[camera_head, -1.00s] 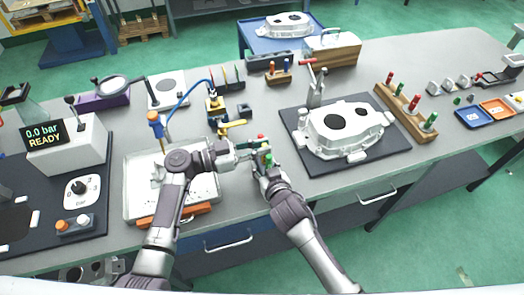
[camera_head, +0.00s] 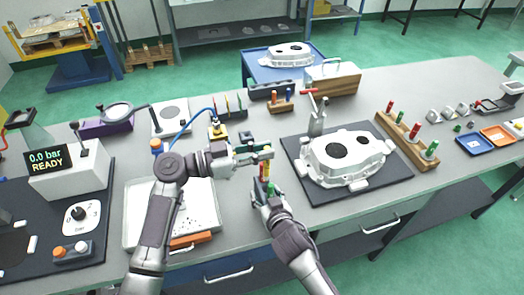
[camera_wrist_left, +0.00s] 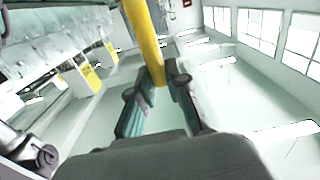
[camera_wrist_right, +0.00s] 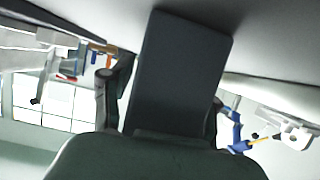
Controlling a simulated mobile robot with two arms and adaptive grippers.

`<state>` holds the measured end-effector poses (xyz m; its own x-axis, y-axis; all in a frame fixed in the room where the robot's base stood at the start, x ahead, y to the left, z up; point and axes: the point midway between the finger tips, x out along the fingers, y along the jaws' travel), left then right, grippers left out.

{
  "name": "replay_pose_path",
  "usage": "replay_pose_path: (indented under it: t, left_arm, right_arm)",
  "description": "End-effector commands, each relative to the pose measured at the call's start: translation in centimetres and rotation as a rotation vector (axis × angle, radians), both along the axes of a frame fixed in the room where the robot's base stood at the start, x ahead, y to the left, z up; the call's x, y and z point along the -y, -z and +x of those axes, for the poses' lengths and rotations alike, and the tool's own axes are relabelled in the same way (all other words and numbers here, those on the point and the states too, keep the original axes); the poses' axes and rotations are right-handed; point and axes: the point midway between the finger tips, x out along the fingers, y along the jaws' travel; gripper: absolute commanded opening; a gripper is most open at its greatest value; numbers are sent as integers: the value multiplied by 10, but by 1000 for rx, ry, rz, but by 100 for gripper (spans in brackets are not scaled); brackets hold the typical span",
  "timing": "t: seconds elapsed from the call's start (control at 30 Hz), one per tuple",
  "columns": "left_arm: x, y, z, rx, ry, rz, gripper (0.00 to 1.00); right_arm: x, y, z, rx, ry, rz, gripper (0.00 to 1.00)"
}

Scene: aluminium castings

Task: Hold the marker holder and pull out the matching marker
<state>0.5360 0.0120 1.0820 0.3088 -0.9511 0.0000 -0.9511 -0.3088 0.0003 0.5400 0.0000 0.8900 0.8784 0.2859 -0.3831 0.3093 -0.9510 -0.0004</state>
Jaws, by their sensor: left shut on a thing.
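My left gripper (camera_head: 267,153) is shut on a yellow marker (camera_wrist_left: 143,40), which fills the gap between its fingers in the left wrist view. My right gripper (camera_head: 264,198) is below it at the table's front edge, shut on the dark marker holder (camera_wrist_right: 180,70). In the head view the holder is small and largely hidden by the gripper; red and green bits show at its top. The yellow marker stands between the two grippers, above the holder. I cannot tell whether its lower end is still inside.
A pale tray (camera_head: 133,222) lies under my left arm. A white casting (camera_head: 343,157) sits on a dark mat (camera_head: 400,172) to the right. A wooden rack (camera_head: 408,140) with coloured pegs stands beyond it. A valve box (camera_head: 70,170) stands at the left.

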Motion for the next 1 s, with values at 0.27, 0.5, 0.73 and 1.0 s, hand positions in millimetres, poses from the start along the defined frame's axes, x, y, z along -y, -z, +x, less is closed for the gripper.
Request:
replay_pose_path:
  t: [0.27, 0.5, 0.73, 1.0]
  left_arm:
    - [0, 0, 0, 0, 0, 0, 0]
    - [0, 0, 0, 0, 0, 0, 0]
    - [0, 0, 0, 0, 0, 0, 0]
    - [0, 0, 0, 0, 0, 0, 0]
  right_arm:
    - [0, 0, 0, 0, 0, 0, 74]
    - [4, -4, -12, -1, 0, 0, 74]
    - [17, -22, -54, -2, 0, 2, 74]
    - [31, -40, -95, -1, 0, 1, 74]
